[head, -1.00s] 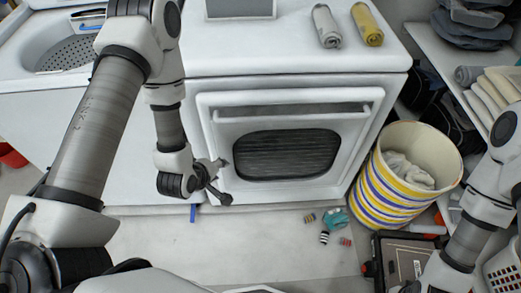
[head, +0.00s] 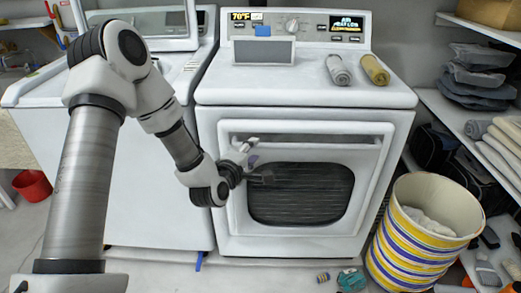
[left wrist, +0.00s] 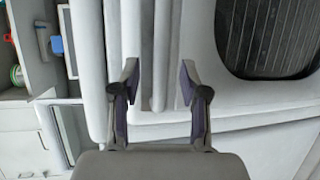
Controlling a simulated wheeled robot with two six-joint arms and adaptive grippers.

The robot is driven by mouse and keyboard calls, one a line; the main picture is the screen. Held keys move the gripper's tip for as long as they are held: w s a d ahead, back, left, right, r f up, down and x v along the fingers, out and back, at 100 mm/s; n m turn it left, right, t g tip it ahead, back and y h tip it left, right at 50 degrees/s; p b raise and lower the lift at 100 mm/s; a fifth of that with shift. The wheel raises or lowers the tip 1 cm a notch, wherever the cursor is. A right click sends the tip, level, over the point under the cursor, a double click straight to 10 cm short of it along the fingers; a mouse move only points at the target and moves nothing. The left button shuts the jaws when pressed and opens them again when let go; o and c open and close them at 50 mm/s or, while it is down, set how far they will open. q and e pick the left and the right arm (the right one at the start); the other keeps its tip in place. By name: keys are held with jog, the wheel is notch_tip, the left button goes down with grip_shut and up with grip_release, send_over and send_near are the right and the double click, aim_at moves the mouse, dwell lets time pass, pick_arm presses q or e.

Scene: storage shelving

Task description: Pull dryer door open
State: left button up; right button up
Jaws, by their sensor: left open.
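The white dryer (head: 215,165) stands in the middle of the head view. Its front door (head: 238,215) looks closed, with a dark window (head: 305,195) and a horizontal handle bar (head: 330,139) along the top. The window (left wrist: 265,40) is at upper right there. My right gripper is out of view.
A white washer (head: 150,170) stands left of the dryer. A striped basket (head: 405,245) stands on the floor at right, near shelves (head: 455,115) with folded cloth. Two rolled towels (head: 375,70) lie on the dryer top. Small items (head: 350,279) lie on the floor in front.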

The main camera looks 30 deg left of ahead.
aim_at(259, 146)
pick_arm(q)
jog(key=x, duration=0.5)
jog(key=shift+f, duration=0.15)
grip_shut()
jog(key=shift+s, duration=0.15)
